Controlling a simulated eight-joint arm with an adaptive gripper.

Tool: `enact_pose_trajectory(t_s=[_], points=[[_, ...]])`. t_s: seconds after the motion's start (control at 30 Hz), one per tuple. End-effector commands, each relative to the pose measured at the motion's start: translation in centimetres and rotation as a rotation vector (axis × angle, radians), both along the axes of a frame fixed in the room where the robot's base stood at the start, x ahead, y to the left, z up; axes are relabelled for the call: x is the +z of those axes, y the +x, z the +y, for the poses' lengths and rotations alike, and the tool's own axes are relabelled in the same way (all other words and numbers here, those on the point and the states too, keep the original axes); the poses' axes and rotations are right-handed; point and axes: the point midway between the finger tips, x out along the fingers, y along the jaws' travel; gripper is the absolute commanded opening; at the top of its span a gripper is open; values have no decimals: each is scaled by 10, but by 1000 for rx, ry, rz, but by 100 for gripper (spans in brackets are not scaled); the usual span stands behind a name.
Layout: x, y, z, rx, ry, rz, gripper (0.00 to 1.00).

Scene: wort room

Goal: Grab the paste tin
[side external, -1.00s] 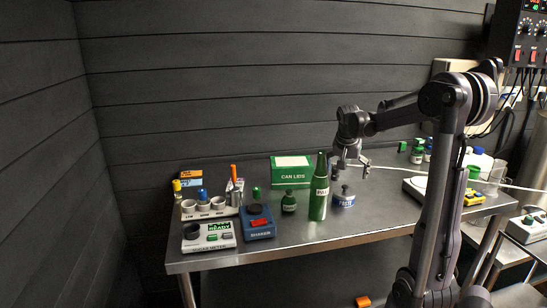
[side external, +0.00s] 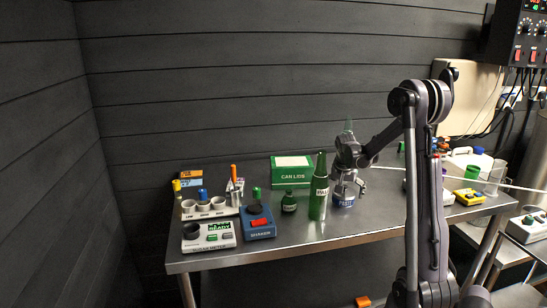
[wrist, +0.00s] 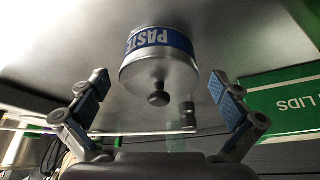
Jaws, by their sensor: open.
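The paste tin (wrist: 160,62) is a silver round tin with a blue PASTE label and a dark knob on its lid. In the wrist view it lies between and beyond the open fingers of my gripper (wrist: 158,100), with a gap on both sides. In the side external view the tin (side external: 343,200) stands on the steel table just right of the green bottle (side external: 319,190). My gripper (side external: 347,180) is at the top of the tin there and hides part of it. Whether the fingers touch it cannot be told.
A green CAN LIDS box (side external: 291,170) stands behind the bottle. A small dark green jar (side external: 289,202) is left of it. A blue shaker (side external: 258,222) and a white meter (side external: 208,236) are further left. A yellow device (side external: 468,197) lies at right. The front table edge is clear.

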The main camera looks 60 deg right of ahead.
Motion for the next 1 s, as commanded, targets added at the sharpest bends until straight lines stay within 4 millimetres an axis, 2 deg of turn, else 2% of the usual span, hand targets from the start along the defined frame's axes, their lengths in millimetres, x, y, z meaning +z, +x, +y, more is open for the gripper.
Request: enact_pose_trajectory(t_s=[0.13,0.37,0.4,0.47,0.63,1.0], points=[[-10,1,-4,-1,-1,-1,100],[-11,0,-4,-1,-1,-1,100],[-11,0,-4,-1,0,0,97],[-11,0,-4,-1,0,0,80],[-11,0,-4,-1,0,0,31],[-10,1,-4,-1,0,-1,30]])
